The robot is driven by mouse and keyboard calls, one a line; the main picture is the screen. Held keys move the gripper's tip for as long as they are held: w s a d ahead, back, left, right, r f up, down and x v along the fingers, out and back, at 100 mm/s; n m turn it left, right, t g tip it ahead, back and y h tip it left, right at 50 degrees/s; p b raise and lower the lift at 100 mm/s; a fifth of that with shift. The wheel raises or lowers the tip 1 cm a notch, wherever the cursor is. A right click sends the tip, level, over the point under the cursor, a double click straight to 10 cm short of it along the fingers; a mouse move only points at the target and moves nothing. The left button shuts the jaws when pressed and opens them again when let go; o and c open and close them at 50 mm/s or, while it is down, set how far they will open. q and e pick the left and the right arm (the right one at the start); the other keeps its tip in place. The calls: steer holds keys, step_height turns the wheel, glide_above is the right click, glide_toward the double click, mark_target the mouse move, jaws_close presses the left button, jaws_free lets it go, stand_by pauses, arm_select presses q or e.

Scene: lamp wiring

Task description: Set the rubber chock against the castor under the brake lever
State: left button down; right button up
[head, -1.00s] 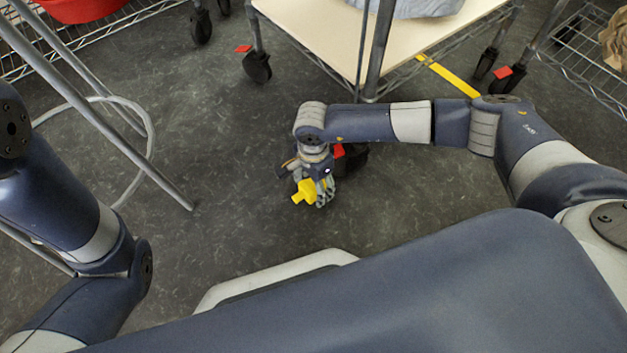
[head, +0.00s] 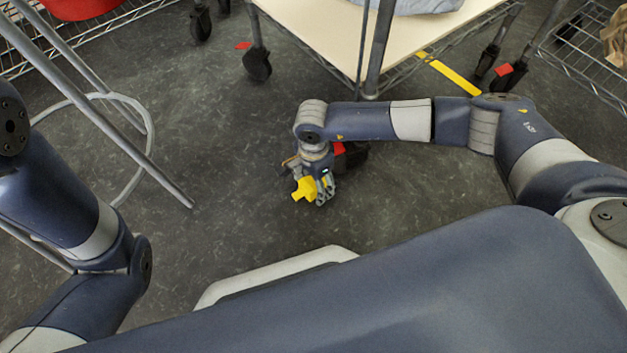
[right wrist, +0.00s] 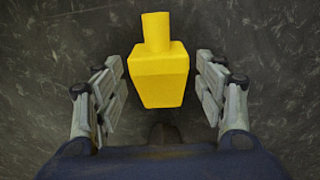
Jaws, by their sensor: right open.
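The yellow rubber chock (head: 303,190), a tapered block with a stubby handle, is in the middle of the head view. In the right wrist view the chock (right wrist: 159,75) lies between the spread fingers, with a gap on each side. My right gripper (head: 306,192) is open around it, pointing down to the floor. Just right of the gripper is a black castor (head: 354,158) with a red brake lever (head: 339,148), partly hidden by my wrist and forearm. The chock is apart from this castor. My left gripper is out of view.
The castor belongs to a wire-shelf cart (head: 330,32) with a pale board. Other castors (head: 257,64) also have red levers. A yellow floor strip (head: 450,76) lies at right. Grey poles (head: 130,140) and a pale hose (head: 147,150) stand at left. Floor left of the chock is clear.

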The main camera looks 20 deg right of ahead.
steer(key=shift+r, duration=0.2)
step_height(320, 180, up, 12)
steer(key=shift+f, duration=0.2)
